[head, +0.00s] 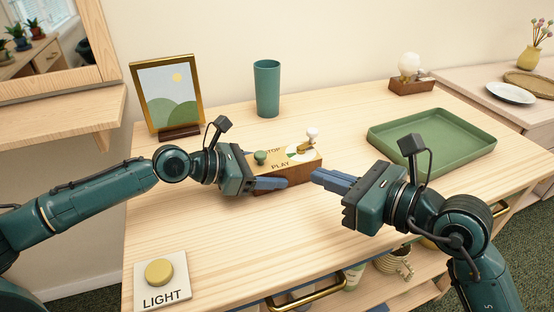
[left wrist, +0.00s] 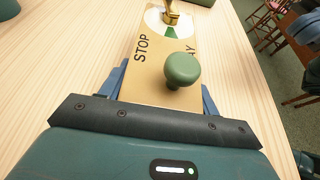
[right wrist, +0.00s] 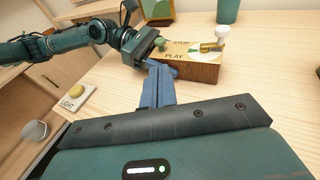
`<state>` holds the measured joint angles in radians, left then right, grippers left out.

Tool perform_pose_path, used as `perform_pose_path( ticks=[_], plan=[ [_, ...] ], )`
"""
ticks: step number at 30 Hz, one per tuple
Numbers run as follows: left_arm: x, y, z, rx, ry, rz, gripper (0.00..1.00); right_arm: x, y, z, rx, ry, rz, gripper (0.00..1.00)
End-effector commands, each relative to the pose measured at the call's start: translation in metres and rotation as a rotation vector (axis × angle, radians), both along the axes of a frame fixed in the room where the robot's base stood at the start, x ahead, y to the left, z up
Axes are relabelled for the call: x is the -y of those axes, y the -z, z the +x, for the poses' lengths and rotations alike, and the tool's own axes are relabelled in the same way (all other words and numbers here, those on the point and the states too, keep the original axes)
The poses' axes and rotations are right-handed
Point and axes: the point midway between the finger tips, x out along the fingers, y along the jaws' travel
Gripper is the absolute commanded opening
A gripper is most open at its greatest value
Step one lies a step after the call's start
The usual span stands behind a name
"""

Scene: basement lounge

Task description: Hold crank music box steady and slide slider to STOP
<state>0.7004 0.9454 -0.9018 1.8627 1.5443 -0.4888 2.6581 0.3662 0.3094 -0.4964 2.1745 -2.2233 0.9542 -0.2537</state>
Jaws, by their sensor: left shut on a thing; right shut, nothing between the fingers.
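The music box (head: 300,172) is a wooden block with a gold top marked STOP and PLAY. It stands on the light wooden table. A green slider knob (head: 261,158) is at its left end; in the left wrist view the knob (left wrist: 182,70) is on the PLAY side, partly covering that word. A crank with a white knob (head: 312,133) is at the far end. My left gripper (head: 266,180) is shut on the box's left end, one finger on each side. My right gripper (head: 318,177) is shut and empty, apart from the box, at its front right.
A green tray (head: 434,166) lies to the right, and a green cup (head: 267,112) and picture frame (head: 137,100) stand behind. A LIGHT button (head: 160,273) is front left. A lamp bulb on a wooden base (head: 412,87) is back right.

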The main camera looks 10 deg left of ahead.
Motion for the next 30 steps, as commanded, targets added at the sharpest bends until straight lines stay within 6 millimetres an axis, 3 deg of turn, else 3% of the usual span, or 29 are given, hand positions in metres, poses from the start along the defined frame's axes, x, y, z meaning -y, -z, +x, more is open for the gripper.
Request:
perform_pose_path(
  ticks=[9, 15, 30],
  plan=[
    [0.0, 0.0, 0.0, 0.0, 0.0, 0.001, 0.28, -0.061, 0.014, 0.032, -0.002, -0.002, 0.002, 0.0],
    [0.0, 0.0, 0.0, -0.001, 0.0, 0.001, 0.28, -0.086, 0.02, 0.046, -0.001, -0.001, 0.001, 0.0],
    [0.0, 0.0, 0.0, -0.001, 0.0, 0.001, 0.28, -0.096, 0.023, 0.052, 0.0, 0.0, 0.0, 0.0]
  ],
)
